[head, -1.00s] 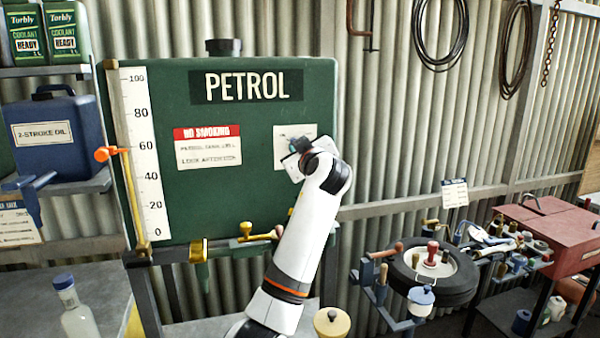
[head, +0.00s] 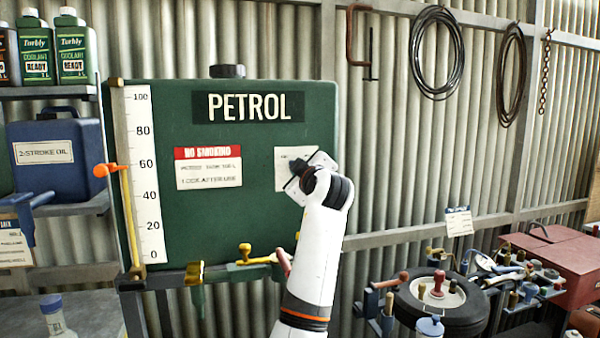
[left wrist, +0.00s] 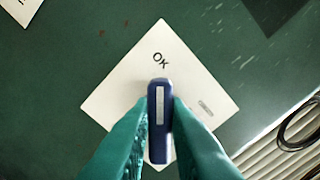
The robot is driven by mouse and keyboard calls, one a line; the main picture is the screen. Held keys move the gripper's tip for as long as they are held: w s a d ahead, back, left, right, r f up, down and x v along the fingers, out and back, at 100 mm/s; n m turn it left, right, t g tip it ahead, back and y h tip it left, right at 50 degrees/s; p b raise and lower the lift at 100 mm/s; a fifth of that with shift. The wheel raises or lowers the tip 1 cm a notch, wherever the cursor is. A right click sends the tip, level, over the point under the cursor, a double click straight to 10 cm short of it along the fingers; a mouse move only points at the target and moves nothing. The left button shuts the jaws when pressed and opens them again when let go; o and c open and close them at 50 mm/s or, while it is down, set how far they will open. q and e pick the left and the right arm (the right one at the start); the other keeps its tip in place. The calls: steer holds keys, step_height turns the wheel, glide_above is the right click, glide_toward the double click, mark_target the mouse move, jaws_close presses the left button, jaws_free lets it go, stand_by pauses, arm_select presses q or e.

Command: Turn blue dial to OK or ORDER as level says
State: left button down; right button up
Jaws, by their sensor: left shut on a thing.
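A green tank (head: 220,230) marked PETROL stands ahead. On its left edge a white scale (head: 142,170) has an orange pointer (head: 104,170) close to the 60 mark. A white plate (left wrist: 115,95) on the tank bears the blue dial (left wrist: 158,88). My left gripper (left wrist: 158,112) is shut on the dial, one teal finger on each side. In the left wrist view the dial's white line runs up the picture towards the word OK (left wrist: 160,60). A second marking at the plate's right is too small to read. In the head view my wrist hides the dial.
A yellow valve handle (head: 246,254) sits on the rail below the tank. A blue 2-stroke oil can (head: 75,170) stands on the left shelf. A tyre (head: 470,312) and a red toolbox (head: 555,265) are at right.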

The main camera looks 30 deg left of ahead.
arm_select(q)
steer(key=c, duration=1.4)
jaws_free()
steer(key=b+v, duration=0.4)
steer(key=v, duration=0.8)
